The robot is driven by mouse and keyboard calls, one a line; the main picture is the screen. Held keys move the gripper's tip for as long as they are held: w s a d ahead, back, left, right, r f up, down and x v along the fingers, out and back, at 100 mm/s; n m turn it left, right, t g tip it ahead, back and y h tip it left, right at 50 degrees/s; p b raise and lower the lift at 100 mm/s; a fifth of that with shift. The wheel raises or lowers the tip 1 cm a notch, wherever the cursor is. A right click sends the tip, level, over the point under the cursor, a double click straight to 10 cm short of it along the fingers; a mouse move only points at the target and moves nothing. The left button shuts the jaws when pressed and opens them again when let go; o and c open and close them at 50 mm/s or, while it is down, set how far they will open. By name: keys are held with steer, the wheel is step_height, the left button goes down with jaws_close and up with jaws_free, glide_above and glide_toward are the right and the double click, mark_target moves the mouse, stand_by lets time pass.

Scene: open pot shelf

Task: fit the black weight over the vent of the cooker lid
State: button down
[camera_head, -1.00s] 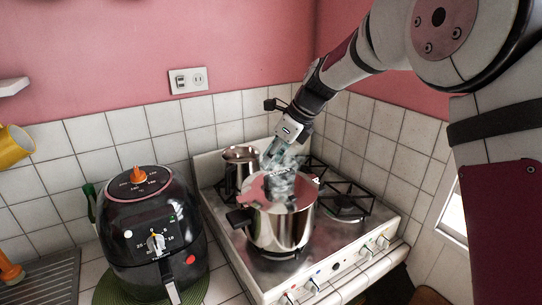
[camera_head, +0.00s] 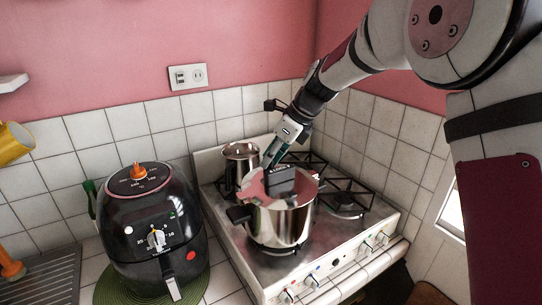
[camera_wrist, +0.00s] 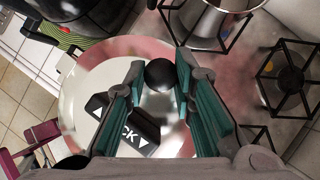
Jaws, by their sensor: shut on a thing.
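The cooker (camera_head: 280,225) is a shiny steel pot on the stove, with a dark side handle at its left. Its polished lid (camera_wrist: 85,85) reflects the pink wall. A black block with white lettering (camera_head: 280,181) stands on the lid; it also shows in the wrist view (camera_wrist: 128,128). My gripper (camera_head: 270,160) is over the back of the lid, pointing down. In the wrist view its teal fingers are shut on the round black weight (camera_wrist: 160,74). The vent is hidden, and I cannot tell whether the weight touches the lid.
A steel jug (camera_head: 240,165) stands on the stove (camera_head: 330,250) behind the cooker, to the left. Black burner grates (camera_head: 345,200) lie to the right. A black air fryer (camera_head: 150,235) stands on the counter at left. Tiled walls close off the back.

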steer(key=shift+f, duration=0.15)
steer(key=c, duration=1.3)
jaws_free()
steer(key=v, duration=1.2)
